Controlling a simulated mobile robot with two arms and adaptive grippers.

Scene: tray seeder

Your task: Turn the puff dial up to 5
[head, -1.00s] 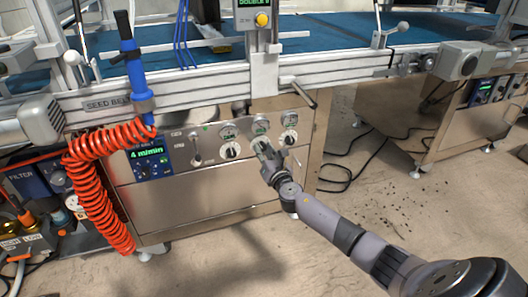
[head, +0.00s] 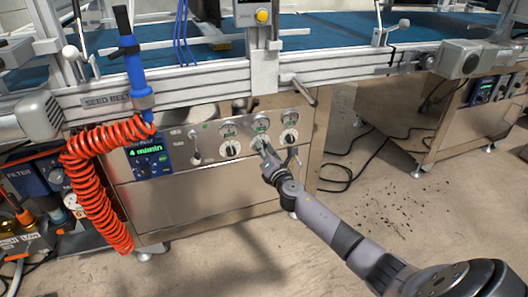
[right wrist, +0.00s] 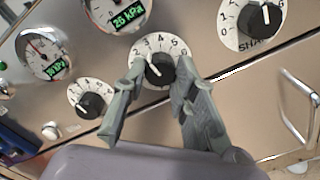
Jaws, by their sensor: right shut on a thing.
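The middle dial (right wrist: 161,56) has a white face with numbers and a black knob, and I take it as the puff dial; its name is hidden. In the head view it sits on the steel front panel (head: 190,197). My right gripper (right wrist: 159,72) has its two grey fingers on either side of the knob, shut on it. In the head view the right gripper (head: 264,148) reaches the dial from below right. My left gripper is not in view.
Another dial (right wrist: 90,98) lies to the left and one (right wrist: 258,18) to the right, with gauges (right wrist: 43,54) above. A handle (right wrist: 301,108) sticks out at the right. A red coiled hose (head: 92,190) hangs at the left.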

